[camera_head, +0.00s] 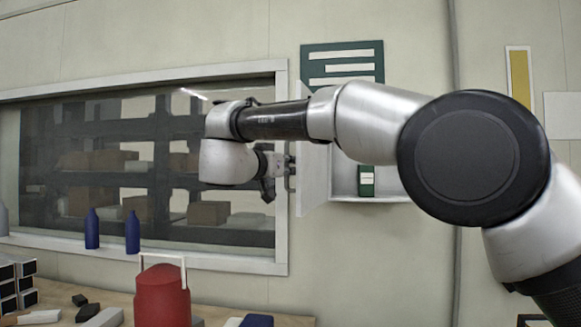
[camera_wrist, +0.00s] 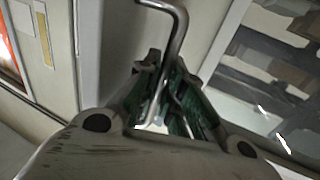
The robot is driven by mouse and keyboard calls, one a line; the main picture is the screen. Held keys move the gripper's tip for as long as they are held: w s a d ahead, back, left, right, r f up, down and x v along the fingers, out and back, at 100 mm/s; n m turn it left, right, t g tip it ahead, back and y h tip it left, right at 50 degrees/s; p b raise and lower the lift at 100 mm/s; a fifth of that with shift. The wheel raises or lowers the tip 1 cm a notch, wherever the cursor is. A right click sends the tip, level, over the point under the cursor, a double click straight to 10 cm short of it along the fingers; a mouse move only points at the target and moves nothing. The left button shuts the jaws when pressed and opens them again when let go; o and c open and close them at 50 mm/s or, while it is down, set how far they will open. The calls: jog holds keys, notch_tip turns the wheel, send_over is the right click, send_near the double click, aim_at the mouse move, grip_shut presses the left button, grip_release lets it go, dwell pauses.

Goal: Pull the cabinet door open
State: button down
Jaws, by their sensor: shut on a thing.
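The white cabinet (camera_head: 372,199) is fixed to the wall right of the window, partly hidden behind my arm. Its door (camera_head: 313,180) stands open, swung out at its left side, and part of the inside shows. A green box (camera_head: 367,183) stands inside. My gripper (camera_head: 275,174) is at the outer face of the door, shut on the handle (camera_head: 291,171). In the wrist view the bent metal bar of the handle (camera_wrist: 180,32) runs down between the fingers of my gripper (camera_wrist: 167,80).
A wide framed window (camera_head: 282,240) fills the left wall, with shelves and boxes behind it. A green slotted panel (camera_head: 343,62) hangs above the cabinet.

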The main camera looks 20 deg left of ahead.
jog(key=shift+w+a+r, duration=0.1)
jog(key=shift+w+a, duration=0.05)
jog(key=shift+a, duration=0.2)
jog(key=c, duration=1.8)
grip_release()
jog(key=v, duration=1.2)
jog(key=shift+a, duration=0.1)
